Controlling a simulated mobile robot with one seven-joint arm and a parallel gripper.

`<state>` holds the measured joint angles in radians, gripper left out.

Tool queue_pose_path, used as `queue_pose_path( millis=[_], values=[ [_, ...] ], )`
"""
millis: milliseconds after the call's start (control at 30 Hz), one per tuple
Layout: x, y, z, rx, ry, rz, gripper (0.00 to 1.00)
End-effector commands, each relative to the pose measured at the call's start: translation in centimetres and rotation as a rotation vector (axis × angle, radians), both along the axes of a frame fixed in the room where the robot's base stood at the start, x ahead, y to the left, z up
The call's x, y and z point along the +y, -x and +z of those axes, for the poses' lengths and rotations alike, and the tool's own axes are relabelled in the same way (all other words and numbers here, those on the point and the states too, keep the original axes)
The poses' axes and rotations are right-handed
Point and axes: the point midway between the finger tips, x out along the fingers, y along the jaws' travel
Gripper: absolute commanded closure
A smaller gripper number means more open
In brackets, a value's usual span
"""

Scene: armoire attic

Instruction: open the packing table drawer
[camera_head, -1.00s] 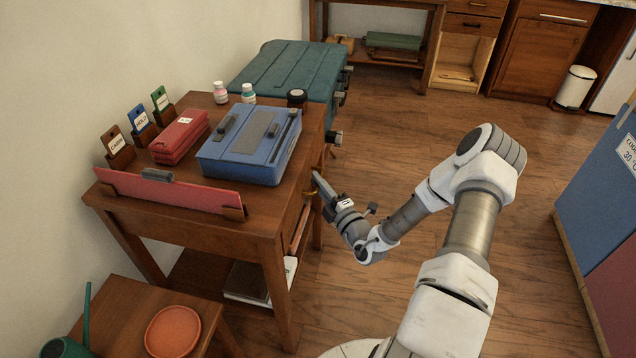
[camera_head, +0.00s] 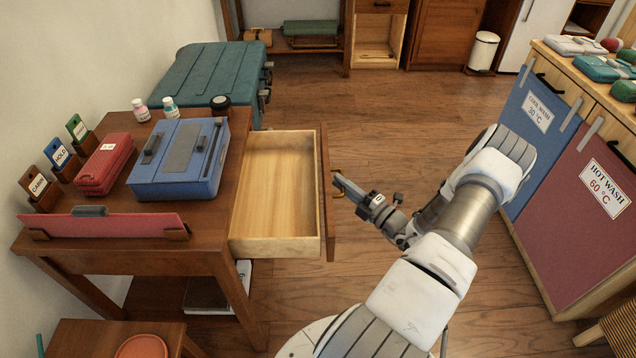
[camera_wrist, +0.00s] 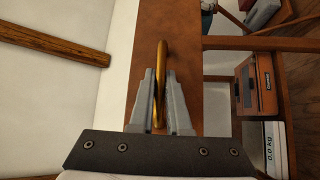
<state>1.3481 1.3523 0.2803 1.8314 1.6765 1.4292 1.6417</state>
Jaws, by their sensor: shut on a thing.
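The packing table (camera_head: 180,263) is a brown wooden table at the left in the head view. Its drawer (camera_head: 275,190) is pulled out to the right, and its pale wooden inside is bare. My gripper (camera_head: 339,184) is at the drawer's brown front (camera_head: 328,195), on the outer side. In the wrist view my gripper (camera_wrist: 160,85) is shut on the brass drawer handle (camera_wrist: 161,65), with one finger on each side of it. The handle is mostly hidden in the head view.
A blue case (camera_head: 178,165), a red case (camera_head: 104,165), a red folder (camera_head: 105,226) and small bottles stand on the tabletop. A teal trunk (camera_head: 210,75) stands behind. Blue and red laundry cabinets (camera_head: 540,115) are at the right, with open floor between.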

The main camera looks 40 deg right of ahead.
Motion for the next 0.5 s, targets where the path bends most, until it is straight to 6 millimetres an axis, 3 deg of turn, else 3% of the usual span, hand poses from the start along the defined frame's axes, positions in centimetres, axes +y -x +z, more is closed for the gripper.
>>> queue_pose_path(
  millis=[200,500],
  values=[
    [-1.7,1.1,0.0,0.001,0.002,-0.001,1.0],
    [-1.9,1.2,0.0,0.001,0.002,0.0,1.0]
  ],
)
